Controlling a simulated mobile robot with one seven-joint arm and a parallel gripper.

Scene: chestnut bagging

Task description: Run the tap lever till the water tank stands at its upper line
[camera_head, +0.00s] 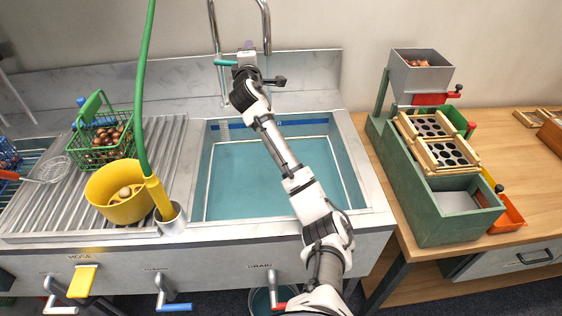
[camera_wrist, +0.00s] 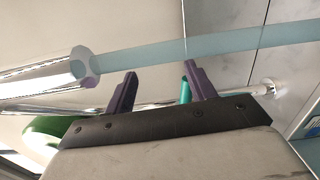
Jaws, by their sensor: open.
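The water tank (camera_head: 357,200) is the sink basin, holding teal water (camera_head: 250,180). A pale line (camera_head: 270,138) runs round the water's edge, with a blue band (camera_head: 300,123) above it on the back wall. I cannot tell which mark is the upper line. The tap (camera_head: 266,25) stands behind the tank, with its teal lever (camera_head: 225,62) pointing left. My gripper (camera_head: 247,45) is open at the tap. In the wrist view my gripper (camera_wrist: 160,80) has the teal lever (camera_wrist: 186,90) between its fingers, close to the right one. A pale blue stream (camera_wrist: 200,47) leaves the spout (camera_wrist: 84,66).
Left of the tank, a green basket of chestnuts (camera_head: 84,128) and a yellow pot (camera_head: 108,212) stand on the ribbed drainboard. A green hose (camera_head: 143,90) rises there. Handles, one marked DRAIN, line the sink front. A green chestnut machine (camera_head: 425,205) stands on the wooden table at right.

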